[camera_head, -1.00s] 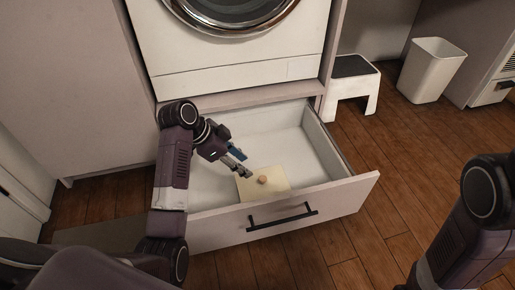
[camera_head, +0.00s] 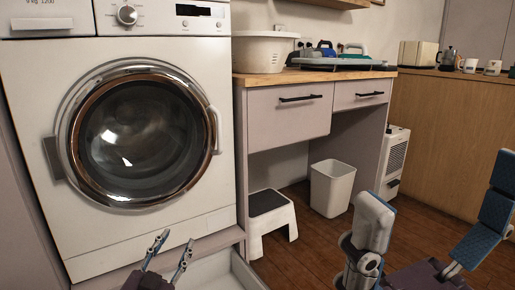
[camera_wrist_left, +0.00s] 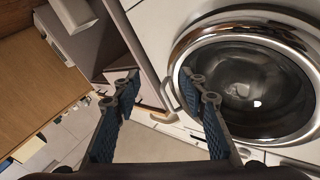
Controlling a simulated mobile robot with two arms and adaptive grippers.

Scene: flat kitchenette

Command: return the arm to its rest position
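My left gripper (camera_head: 169,252) is at the bottom of the head view, in front of the washing machine's lower panel. Its two fingers are apart with nothing between them. In the left wrist view the same gripper (camera_wrist_left: 157,84) shows two blue-padded fingers spread wide and empty, with the washer door behind the right finger. My right gripper (camera_head: 437,185) is at the lower right of the head view, close to the camera. Its fingers are wide apart and hold nothing. Most of both arms is out of frame.
The drawer (camera_head: 238,270) under the washing machine (camera_head: 225,150) is open; only part of it shows. A step stool (camera_head: 270,215) and white bin (camera_head: 332,187) stand on the floor.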

